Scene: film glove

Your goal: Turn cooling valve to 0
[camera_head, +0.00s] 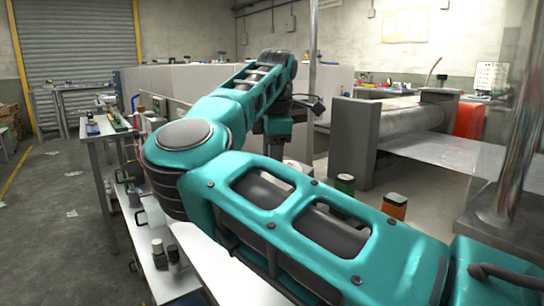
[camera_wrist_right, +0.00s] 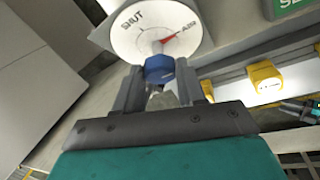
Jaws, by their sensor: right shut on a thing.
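A blue knob (camera_wrist_right: 160,66) stands at the dial's lower edge in the picture. My right gripper (camera_wrist_right: 160,78) is shut on the blue knob, with one finger on each side. In the head view my right arm reaches to the middle, and its gripper's fingertips and the knob are hidden. My left gripper is not in view.
Yellow blocks (camera_wrist_right: 265,80) sit on a rail right of the dial, below a green sign (camera_wrist_right: 291,6). In the head view a roller machine (camera_head: 405,125) stands at the right. Green (camera_head: 345,184) and orange (camera_head: 395,204) items stand behind my forearm. The floor at the left is mostly open.

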